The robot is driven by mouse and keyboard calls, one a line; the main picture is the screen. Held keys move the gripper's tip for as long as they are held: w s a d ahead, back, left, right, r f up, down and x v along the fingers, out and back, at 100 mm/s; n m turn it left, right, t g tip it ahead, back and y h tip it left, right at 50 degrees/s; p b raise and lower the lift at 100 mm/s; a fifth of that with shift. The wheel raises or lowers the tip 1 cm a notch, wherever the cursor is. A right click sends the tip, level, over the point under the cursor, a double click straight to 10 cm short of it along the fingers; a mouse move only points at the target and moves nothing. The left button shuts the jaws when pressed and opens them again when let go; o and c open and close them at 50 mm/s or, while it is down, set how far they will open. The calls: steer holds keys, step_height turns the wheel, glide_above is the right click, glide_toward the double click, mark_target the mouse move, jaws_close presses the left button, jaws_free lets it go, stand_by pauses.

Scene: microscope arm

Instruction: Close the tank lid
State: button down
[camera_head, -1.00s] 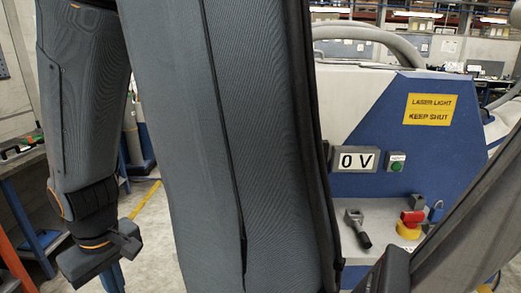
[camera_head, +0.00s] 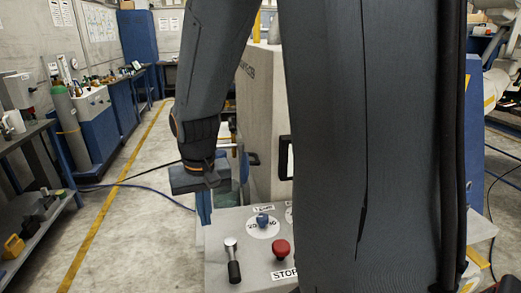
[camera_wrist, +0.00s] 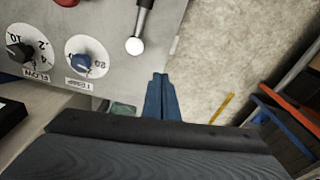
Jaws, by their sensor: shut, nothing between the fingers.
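My gripper (camera_head: 204,207) hangs with its blue fingers pointing down, shut and empty, at the left edge of a grey control panel. The fingers also show in the wrist view (camera_wrist: 161,97), beside the panel's edge over the floor. A small greenish, see-through part, perhaps the tank (camera_head: 224,188), shows just behind the fingers in the head view. A greenish patch also shows left of the fingers in the wrist view (camera_wrist: 122,108). I cannot clearly make out the lid or its position; my arm hides much of that area.
The control panel (camera_head: 217,277) carries a lever (camera_head: 232,262), a blue knob (camera_head: 263,221) and a red stop button (camera_head: 281,249). A black handle (camera_head: 284,158) is on the pale housing behind. Open floor lies left, with a workbench (camera_head: 35,150) beyond.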

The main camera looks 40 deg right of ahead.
steer(key=w+d+r+m+b, duration=0.1)
steer(key=w+d+r+m, duration=0.1)
steer(key=w+d+m, duration=0.4)
steer(key=w+d+r+m+b, duration=0.2)
steer(key=w+d+r+m, duration=0.1)
steer(key=w+d, duration=0.3)
steer(key=w+d+r+m+g+h+b, duration=0.1)
steer(key=w+d+r+m, duration=0.3)
steer(key=d, duration=0.3)
steer(key=w+d+r+m+g+b, duration=0.1)
steer(key=w+d+r+m+b, duration=0.15)
steer(key=d+m, duration=0.45)
step_height(320, 180, down, 9)
steer(key=d+p, duration=0.1)
steer(key=p, duration=0.2)
steer(key=shift+d+f, duration=0.15)
steer(key=shift+d, duration=0.1)
steer(key=shift+w+a+h, duration=0.15)
steer(key=shift+h, duration=0.15)
